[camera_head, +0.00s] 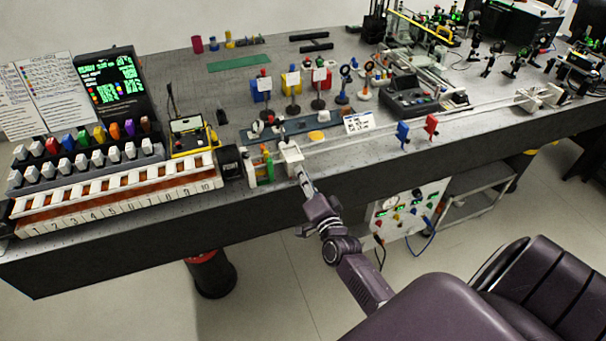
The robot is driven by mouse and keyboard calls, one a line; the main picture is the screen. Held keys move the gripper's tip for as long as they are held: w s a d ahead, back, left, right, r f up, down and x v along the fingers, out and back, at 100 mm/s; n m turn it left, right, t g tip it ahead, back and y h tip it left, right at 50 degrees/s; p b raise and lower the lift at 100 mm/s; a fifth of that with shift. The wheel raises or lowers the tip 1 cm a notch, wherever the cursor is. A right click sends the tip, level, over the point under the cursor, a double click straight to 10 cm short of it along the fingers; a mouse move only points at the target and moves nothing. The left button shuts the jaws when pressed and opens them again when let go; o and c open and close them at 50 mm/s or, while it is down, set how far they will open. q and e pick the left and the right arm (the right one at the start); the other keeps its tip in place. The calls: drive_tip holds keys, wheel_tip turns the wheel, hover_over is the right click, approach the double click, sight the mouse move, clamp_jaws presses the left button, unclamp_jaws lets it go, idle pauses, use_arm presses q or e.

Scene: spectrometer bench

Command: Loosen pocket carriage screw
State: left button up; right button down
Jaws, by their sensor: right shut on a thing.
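My right gripper (302,175) comes up from below to the table's front edge. Its fingertips are shut at the front face of a small white carriage block (291,153), at the left end of a long pale rail (400,130). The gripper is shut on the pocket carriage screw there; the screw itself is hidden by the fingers. A green and a red upright part stand in a white frame (254,168) just left of the block. My left gripper is not in view.
A numbered white rack (117,190) and rows of coloured blocks stand at the left. A black knob (230,162) sits near the white frame. Blue (403,133) and red (431,126) clips stand by the rail. The floor below the table front is partly clear.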

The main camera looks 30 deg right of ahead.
drive_tip(key=shift+n, duration=0.6)
drive_tip(key=shift+f, duration=0.1)
drive_tip(key=c, duration=2)
unclamp_jaws()
drive_tip(key=shift+o, duration=0.2)
drive_tip(key=v, duration=1.2)
